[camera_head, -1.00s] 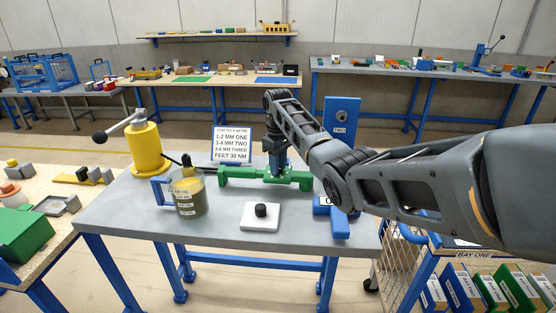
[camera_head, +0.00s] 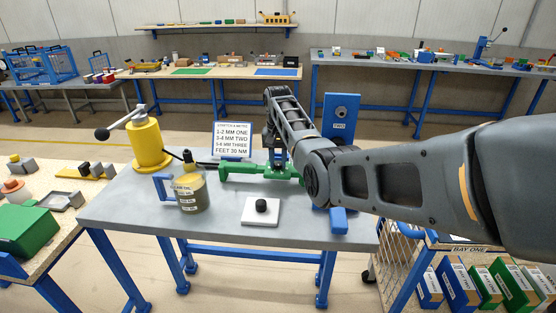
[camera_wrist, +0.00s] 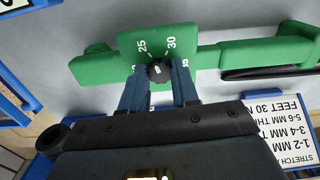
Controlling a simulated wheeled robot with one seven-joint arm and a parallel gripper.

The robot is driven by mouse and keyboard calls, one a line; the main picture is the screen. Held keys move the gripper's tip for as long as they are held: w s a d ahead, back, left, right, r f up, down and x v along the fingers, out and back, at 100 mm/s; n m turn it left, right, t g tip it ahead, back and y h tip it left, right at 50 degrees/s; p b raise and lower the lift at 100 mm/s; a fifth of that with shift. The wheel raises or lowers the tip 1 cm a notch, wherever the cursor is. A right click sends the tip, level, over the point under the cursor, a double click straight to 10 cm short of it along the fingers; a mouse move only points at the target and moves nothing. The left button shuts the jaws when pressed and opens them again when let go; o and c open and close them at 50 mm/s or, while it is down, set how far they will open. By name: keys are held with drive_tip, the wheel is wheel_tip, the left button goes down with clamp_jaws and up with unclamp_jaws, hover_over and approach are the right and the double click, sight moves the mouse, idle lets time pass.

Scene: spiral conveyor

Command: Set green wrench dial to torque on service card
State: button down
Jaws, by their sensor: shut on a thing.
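The green wrench (camera_head: 250,172) lies across the grey table in front of the service card (camera_head: 232,139). The card reads "FEET 30 NM" on its last line; it also shows upside down in the wrist view (camera_wrist: 282,125). The wrench's black dial (camera_wrist: 158,71) sits among white numbers, with 25 and 30 readable and others partly covered by my fingers. The dial's white mark points up between 25 and 30; its exact setting I cannot tell. My gripper (camera_wrist: 159,82) is shut on the dial with blue fingers on either side. In the head view my arm partly hides the wrench.
A jug of yellowish oil (camera_head: 189,190) stands left of the wrench, and a yellow post with a lever (camera_head: 148,144) behind it. A white block with a black knob (camera_head: 260,211) lies in front. A blue panel marked TWO (camera_head: 341,116) stands behind my arm.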

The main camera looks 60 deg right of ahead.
sight(278, 164)
drive_tip(key=m, duration=0.4)
drive_tip(key=shift+m, duration=0.3)
drive_tip(key=m, duration=0.4)
drive_tip(key=shift+m, duration=0.4)
drive_tip(key=c, duration=0.8)
unclamp_jaws()
drive_tip(key=shift+c, duration=0.2)
drive_tip(key=shift+r, duration=0.15)
drive_tip(key=shift+r+b, duration=0.6)
drive_tip(key=shift+r, duration=3.2)
drive_tip(key=shift+s+a, duration=0.1)
